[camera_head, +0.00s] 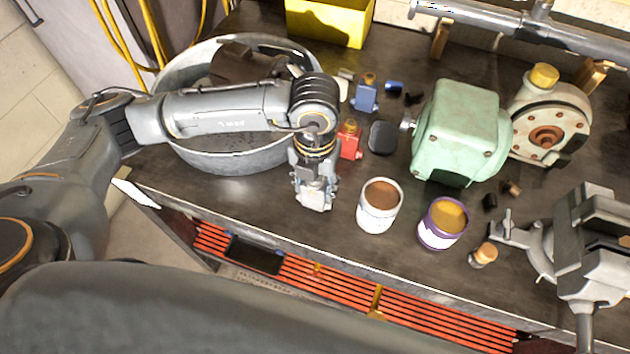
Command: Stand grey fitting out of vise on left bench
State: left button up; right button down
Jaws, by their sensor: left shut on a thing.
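My left gripper (314,196) points down over the front part of the dark bench (270,215), left of an open white can. It is shut on a small grey piece, which I take to be the grey fitting; the fingers hide most of it. I cannot tell whether it touches the bench top. The grey vise (592,242) stands at the right end of the bench, partly cut off by the picture edge. No fitting shows clearly in its jaws. My right gripper is not in view.
An open white can (380,206) and a purple-banded can (442,222) stand right of my gripper. A red tagged part (350,140) is just behind it. A big metal tub (225,155) lies under my left arm. A green motor (458,133) stands farther right.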

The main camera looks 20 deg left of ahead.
pick_arm(q)
jog(key=o, duration=1)
jog(key=shift+f, duration=0.15)
jog(key=o, duration=0.4)
jog(key=shift+r, duration=0.65)
notch_tip(320, 180, up, 10)
jog(key=b, duration=0.2)
jog(key=shift+f+b, duration=0.15)
jog(key=shift+b, duration=0.25)
jog(key=shift+r, duration=0.7)
